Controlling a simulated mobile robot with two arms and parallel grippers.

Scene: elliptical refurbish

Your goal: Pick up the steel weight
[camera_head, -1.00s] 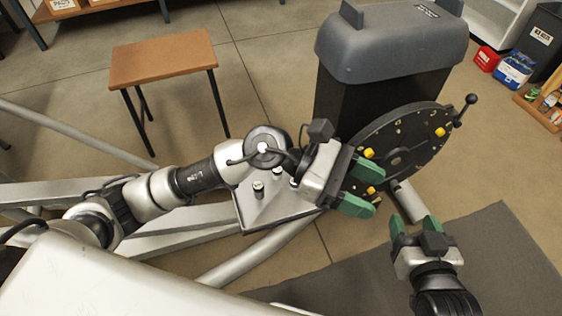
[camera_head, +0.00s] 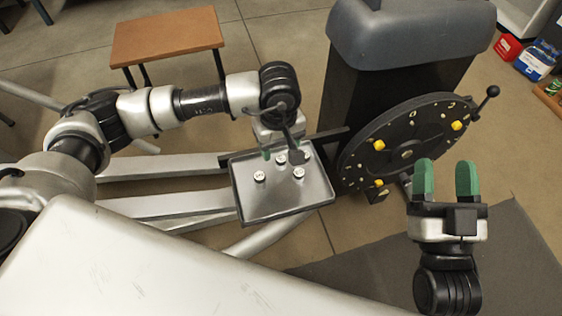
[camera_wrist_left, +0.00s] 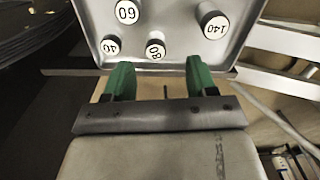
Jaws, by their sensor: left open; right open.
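Several short steel weights with white numbered tops stand on a grey rimmed tray (camera_head: 270,207). In the left wrist view the tops read 60 (camera_wrist_left: 127,12), 40 (camera_wrist_left: 110,46), 80 (camera_wrist_left: 155,49) and 140 (camera_wrist_left: 214,26). My left gripper (camera_head: 284,152) is at the tray's far edge in the head view, open. Its green fingers (camera_wrist_left: 158,72) point toward the tray, with the 80 weight just beyond the gap between them and nothing held. My left wrist partly hides that edge. My right gripper (camera_head: 446,178) is open and empty, fingers up, in front of the wheel.
A black round wheel (camera_head: 395,158) with yellow knobs and a crank handle stands right of the tray. A dark cabinet with a grey top (camera_head: 410,35) is behind it. A brown-topped table (camera_head: 167,33) is at the back left. A dark mat (camera_head: 400,250) lies front right.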

